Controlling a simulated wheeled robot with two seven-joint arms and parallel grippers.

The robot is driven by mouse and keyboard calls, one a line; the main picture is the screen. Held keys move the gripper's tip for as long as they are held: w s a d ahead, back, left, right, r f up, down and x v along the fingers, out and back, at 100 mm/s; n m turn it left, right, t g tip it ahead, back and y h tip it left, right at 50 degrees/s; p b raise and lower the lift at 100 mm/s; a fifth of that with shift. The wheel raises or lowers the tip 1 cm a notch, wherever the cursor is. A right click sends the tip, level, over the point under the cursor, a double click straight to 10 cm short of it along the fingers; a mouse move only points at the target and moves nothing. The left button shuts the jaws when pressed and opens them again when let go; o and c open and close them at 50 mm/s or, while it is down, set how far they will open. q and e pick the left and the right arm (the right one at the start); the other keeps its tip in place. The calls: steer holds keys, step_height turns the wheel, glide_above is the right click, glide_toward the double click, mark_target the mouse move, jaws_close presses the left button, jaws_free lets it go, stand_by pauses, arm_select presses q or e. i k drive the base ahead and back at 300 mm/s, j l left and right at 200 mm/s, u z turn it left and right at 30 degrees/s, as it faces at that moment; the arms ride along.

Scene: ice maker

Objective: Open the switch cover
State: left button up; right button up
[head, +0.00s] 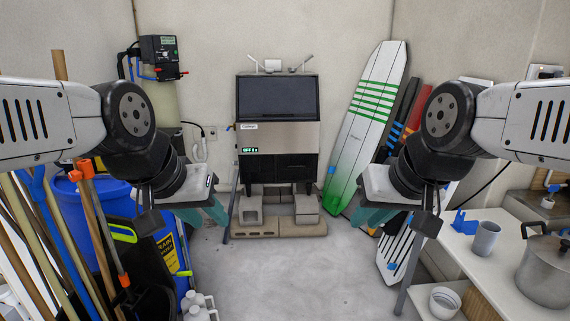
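The ice maker (278,128) stands against the back wall in the middle of the head view, with a dark upper door, a steel front band and a small green-lit display (250,150) on its left. No switch cover can be made out clearly on it at this size. My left gripper (204,213) hangs left of the ice maker, well in front of it, with its teal fingers apart and empty. My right gripper (373,216) hangs to the right, also in front, with its teal fingers apart and empty. Neither gripper touches the ice maker.
The ice maker rests on concrete blocks (280,228). Surfboards (368,120) lean at the right. A counter with a pot (546,268) and grey mug (485,238) is at the far right. Blue barrels (92,215) and poles crowd the left. The middle floor (290,275) is clear.

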mark_target(249, 163)
steer(key=i, duration=2.1)
steer(key=i+l+u, duration=0.2)
steer(key=i+u, duration=0.2)
steer(key=i, duration=0.25)
steer(key=i+l+u, duration=0.45)
steer(key=i, duration=0.15)
steer(key=i+l+u, duration=0.4)
steer(key=i+l, duration=0.15)
